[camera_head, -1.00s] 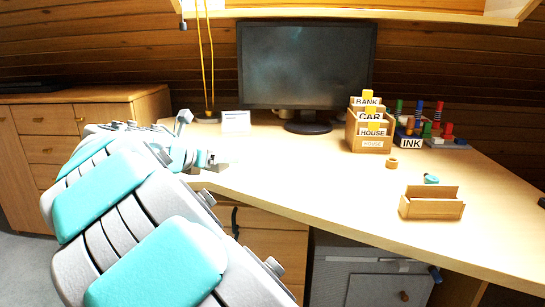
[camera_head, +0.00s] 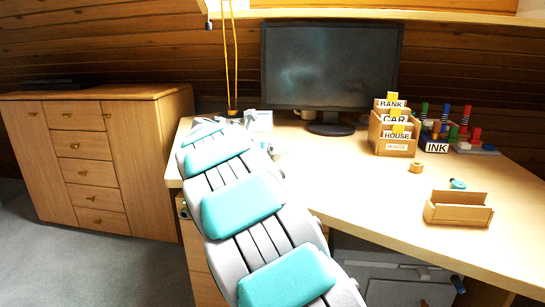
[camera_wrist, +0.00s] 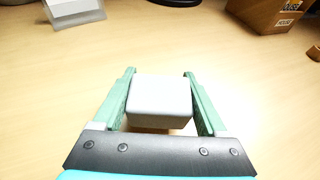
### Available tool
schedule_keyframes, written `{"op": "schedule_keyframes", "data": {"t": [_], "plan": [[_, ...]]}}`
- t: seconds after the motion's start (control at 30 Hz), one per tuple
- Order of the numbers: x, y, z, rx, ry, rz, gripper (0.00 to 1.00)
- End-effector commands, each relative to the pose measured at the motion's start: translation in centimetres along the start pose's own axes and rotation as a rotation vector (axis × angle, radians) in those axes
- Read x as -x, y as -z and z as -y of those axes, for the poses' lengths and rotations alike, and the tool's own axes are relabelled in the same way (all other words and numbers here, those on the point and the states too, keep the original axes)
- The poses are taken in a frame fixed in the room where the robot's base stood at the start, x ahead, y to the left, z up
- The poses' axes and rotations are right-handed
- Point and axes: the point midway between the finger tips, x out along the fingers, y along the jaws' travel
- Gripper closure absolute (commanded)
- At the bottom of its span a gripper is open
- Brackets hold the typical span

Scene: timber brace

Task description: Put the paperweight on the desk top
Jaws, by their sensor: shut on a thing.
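The paperweight (camera_wrist: 160,92) is a pale grey-white block with rounded edges. In the wrist view it sits between the two green fingers of my gripper (camera_wrist: 160,80), which is shut on it. The bare wooden desk top (camera_wrist: 245,85) lies below and beyond it. I cannot tell whether the block touches the desk. In the head view the desk top (camera_head: 335,170) is broad and pale, and my arm reaches over its left end. There, the gripper and paperweight are not clearly visible behind my arm.
A monitor (camera_head: 330,70) stands at the back, with a small white sign (camera_head: 263,119) to its left. A card box (camera_head: 396,148), ink stand (camera_head: 437,146), tape roll (camera_head: 416,166) and wooden holder (camera_head: 458,213) are at the right. The middle of the desk is clear.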

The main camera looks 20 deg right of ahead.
Motion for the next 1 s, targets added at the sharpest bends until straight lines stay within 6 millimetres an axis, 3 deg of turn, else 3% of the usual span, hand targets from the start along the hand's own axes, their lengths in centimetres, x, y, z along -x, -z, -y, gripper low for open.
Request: {"op": "schedule_keyframes", "data": {"t": [0.1,0.43,0.47,0.67,1.0], "plan": [[-0.61,1.46,0.06,0.002,0.001,-0.001,0.98],[-0.66,1.61,0.00,0.001,-0.001,-0.001,0.98],[-0.67,1.66,-0.02,0.001,-0.001,-0.001,0.23],[-0.66,1.64,-0.02,0.000,-0.001,-0.001,0.00],[-0.22,1.43,-0.05,0.000,-0.001,0.000,0.00]]}}
